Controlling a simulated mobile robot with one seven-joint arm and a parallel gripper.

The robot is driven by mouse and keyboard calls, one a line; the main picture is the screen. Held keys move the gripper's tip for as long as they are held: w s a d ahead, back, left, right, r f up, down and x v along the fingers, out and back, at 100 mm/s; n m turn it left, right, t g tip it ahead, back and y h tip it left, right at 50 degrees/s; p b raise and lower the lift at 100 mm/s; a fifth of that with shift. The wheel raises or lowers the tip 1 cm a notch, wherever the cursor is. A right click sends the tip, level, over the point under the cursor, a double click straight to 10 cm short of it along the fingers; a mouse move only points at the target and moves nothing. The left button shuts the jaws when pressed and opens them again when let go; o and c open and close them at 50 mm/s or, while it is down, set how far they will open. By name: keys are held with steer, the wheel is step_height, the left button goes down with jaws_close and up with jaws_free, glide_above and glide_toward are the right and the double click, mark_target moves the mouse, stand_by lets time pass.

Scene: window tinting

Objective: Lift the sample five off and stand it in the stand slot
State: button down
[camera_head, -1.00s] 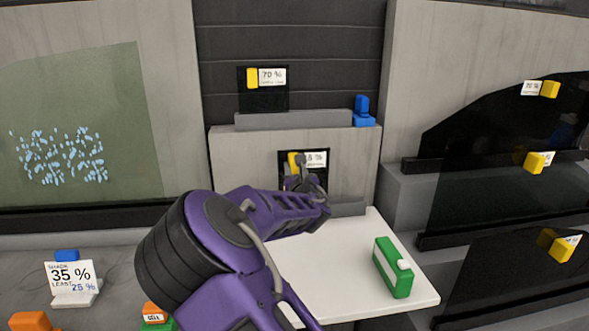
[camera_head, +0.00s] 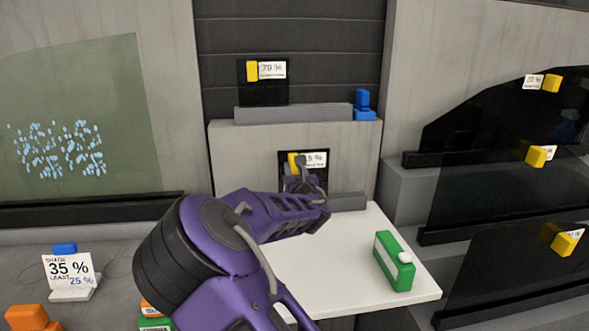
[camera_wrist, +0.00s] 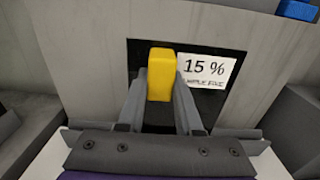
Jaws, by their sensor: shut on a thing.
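Sample five is a dark panel (camera_head: 319,180) with a yellow block (camera_wrist: 160,72) and a white label (camera_wrist: 207,70) reading 15 %. In the head view it stands upright before a pale grey face, low down behind the white table. My gripper (camera_wrist: 160,90) is shut on the yellow block, one finger on each side. My arm hides part of the panel in the head view. A low grey bar (camera_head: 350,202) runs along the table's back edge by the panel's foot. I cannot tell whether the panel's lower edge sits in it.
A 70 % panel (camera_head: 262,92) stands on a grey ledge bar (camera_head: 293,115) above, beside a blue block (camera_head: 363,108). Dark window panels (camera_head: 490,190) fill the right side.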

steer(key=shift+f, duration=0.85)
jaws_free()
stand_by(0.6)
stand_by(0.4)
steer(key=s+d, duration=0.1)
steer(key=s, duration=0.6)
steer(key=shift+s+d, duration=0.3)
steer(key=shift+s, duration=0.1)
stand_by(0.3)
